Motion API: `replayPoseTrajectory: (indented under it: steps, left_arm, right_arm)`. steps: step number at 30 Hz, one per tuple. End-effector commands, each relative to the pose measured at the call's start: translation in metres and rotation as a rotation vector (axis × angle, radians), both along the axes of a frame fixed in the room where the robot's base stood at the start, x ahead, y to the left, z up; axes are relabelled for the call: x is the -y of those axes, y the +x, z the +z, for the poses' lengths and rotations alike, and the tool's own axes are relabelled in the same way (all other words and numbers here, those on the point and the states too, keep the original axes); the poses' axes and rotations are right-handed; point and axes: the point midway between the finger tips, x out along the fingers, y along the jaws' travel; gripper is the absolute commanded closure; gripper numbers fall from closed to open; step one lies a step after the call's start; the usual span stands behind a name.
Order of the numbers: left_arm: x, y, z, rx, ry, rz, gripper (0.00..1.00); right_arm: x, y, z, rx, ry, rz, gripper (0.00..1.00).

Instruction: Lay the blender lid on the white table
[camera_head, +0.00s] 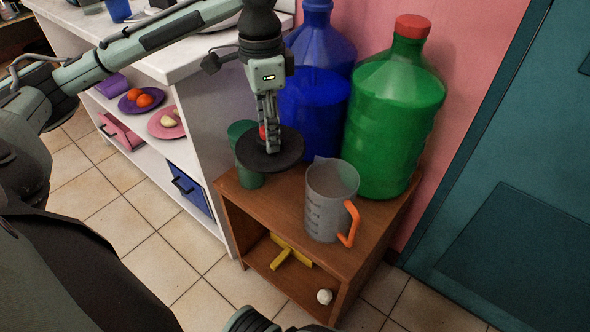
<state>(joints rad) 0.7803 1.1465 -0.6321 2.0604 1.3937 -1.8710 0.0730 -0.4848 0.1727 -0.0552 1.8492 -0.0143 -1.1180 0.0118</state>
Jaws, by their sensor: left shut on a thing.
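The blender lid (288,152) is a dark round disc with a red knob. My left gripper (268,143) points down and is shut on the lid's knob. The lid is held in front of the blue bottle, above the left part of a brown wooden shelf. My right gripper is not in view.
A green cup (248,178) stands partly behind the lid. A large blue bottle (315,110) and a green bottle (390,120) stand at the back of the wooden shelf (285,215). Plates with fruit (168,122) sit on a lower white shelf. A teal door is at right.

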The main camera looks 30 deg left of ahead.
Motion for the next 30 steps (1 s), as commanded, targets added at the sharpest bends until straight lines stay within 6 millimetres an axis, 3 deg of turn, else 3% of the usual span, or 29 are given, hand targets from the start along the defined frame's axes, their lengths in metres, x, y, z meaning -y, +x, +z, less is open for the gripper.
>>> replayPoseTrajectory:
  steps: [3, 10, 15, 24, 30]
  left_arm:
    - [0.003, 0.032, 0.002, 0.002, -0.002, 0.002, 0.86]
    - [0.007, 0.08, 0.001, 0.0, 0.0, 0.002, 0.86]
    - [0.005, 0.077, -0.038, -0.005, 0.003, 0.001, 0.86]
    - [0.005, 0.076, -0.108, -0.004, 0.003, 0.001, 0.86]
    - [0.005, 0.077, -0.129, 0.0, 0.003, 0.001, 0.86]
  right_arm:
    - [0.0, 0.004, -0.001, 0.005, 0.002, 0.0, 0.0]
    - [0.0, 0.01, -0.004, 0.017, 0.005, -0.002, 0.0]
    - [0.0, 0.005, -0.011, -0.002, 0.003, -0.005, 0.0]
    - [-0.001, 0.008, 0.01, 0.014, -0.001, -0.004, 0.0]
    - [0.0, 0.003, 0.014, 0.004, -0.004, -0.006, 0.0]
